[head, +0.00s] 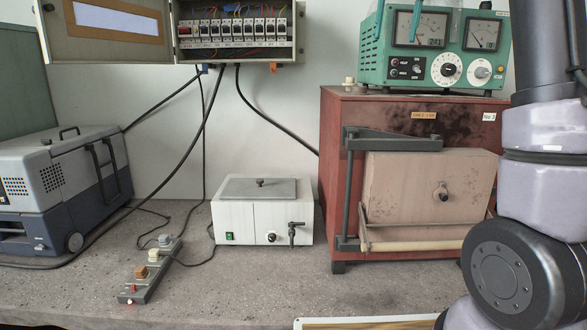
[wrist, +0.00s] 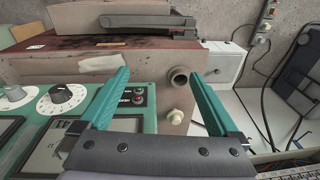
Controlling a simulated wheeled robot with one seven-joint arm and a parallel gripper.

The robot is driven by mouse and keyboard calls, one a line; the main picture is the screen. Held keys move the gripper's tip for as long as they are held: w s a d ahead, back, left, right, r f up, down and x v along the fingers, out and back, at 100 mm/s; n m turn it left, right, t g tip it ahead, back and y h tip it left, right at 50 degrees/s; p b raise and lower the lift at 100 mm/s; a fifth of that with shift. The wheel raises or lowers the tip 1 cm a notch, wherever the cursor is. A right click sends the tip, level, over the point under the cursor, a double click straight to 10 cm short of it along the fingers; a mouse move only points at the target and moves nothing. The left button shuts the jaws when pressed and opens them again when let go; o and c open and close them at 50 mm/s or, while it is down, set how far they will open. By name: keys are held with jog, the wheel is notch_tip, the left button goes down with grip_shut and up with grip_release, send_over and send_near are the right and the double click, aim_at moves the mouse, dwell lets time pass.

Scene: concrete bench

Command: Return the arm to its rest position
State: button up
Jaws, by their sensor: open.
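My gripper (wrist: 161,73) is open in the wrist view, with its two teal fingers spread apart and nothing held between them. It is over the green meter unit (wrist: 85,93) and the top of the red-brown furnace cabinet. My arm (head: 545,170) stands at the right edge of the head view, in front of the cabinet's right side. The green meter unit also shows there (head: 435,45), on top of the furnace cabinet (head: 345,115).
A cream knob (wrist: 176,117) and a round pipe end (wrist: 180,78) lie close to the fingers. An open fuse box (head: 240,25) hangs above.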

jog(key=s+f+m+t, duration=0.1)
jog(key=s+f+t, duration=0.1)
jog(key=s+f, duration=0.4)
jog(key=s+a+f+m+t, duration=0.1)
jog(key=s+f+t, duration=0.1)
jog(key=s+f, duration=0.4)
jog(key=s+f+m+t+y, duration=0.1)
jog(key=s+f, duration=0.5)
jog(key=s, duration=0.8)
jog(key=shift+a+t, duration=0.25)
jog(key=shift+t, duration=0.25)
